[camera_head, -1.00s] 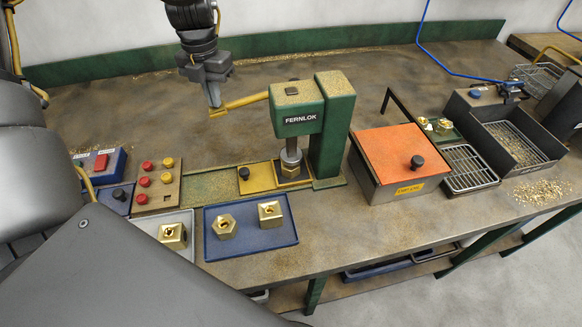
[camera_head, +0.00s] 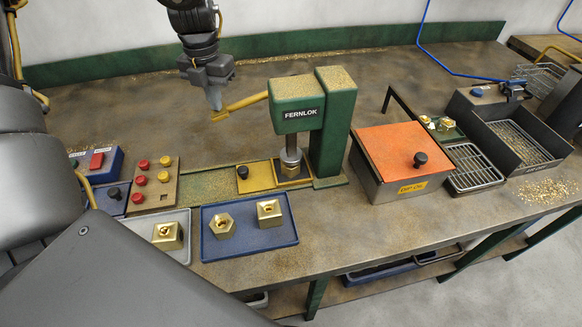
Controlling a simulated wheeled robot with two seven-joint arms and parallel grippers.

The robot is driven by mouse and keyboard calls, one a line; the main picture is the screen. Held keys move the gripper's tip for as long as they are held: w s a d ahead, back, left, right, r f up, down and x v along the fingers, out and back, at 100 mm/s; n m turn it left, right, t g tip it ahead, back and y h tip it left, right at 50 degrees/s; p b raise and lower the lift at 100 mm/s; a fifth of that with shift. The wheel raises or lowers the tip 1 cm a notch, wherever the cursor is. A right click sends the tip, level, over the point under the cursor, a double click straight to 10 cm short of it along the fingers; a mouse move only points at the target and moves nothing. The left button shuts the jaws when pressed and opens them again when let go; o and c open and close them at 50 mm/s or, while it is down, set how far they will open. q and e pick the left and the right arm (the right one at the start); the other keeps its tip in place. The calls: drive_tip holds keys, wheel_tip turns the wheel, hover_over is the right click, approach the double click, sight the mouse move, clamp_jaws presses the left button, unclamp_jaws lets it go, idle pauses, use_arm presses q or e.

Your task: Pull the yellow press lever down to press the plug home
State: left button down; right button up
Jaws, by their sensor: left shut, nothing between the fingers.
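The green press (camera_head: 334,125), marked FERNLOK, stands mid-bench. Its yellow lever (camera_head: 246,101) sticks out to the left from the press head and slopes slightly down to its tip. My left gripper (camera_head: 215,102) points down at the lever's outer end, its fingers shut and empty. The fingertips are at or just above the lever; I cannot tell whether they touch. The plug cannot be made out separately there. My right gripper is not in view.
A blue tray (camera_head: 289,236) with two brass fittings and a grey tray with one lie in front. A button panel (camera_head: 142,199) is at left. An orange-lidded box (camera_head: 390,148) and wire racks stand right. The bench behind the lever is clear.

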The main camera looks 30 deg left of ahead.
use_arm(q)
drive_tip(key=shift+s+f, duration=0.25)
drive_tip(key=shift+w+a+r+p, duration=0.15)
drive_tip(key=shift+w+r+p, duration=0.05)
drive_tip(key=shift+r+p, duration=0.55)
drive_tip(key=shift+r, duration=0.65)
wheel_tip(320, 180, up, 5)
drive_tip(key=p, duration=0.3)
drive_tip(key=shift+w+r+p, duration=0.1)
drive_tip(key=shift+r+p, duration=0.05)
drive_tip(key=shift+p, duration=0.25)
wheel_tip(320, 180, up, 10)
drive_tip(key=p, duration=0.7)
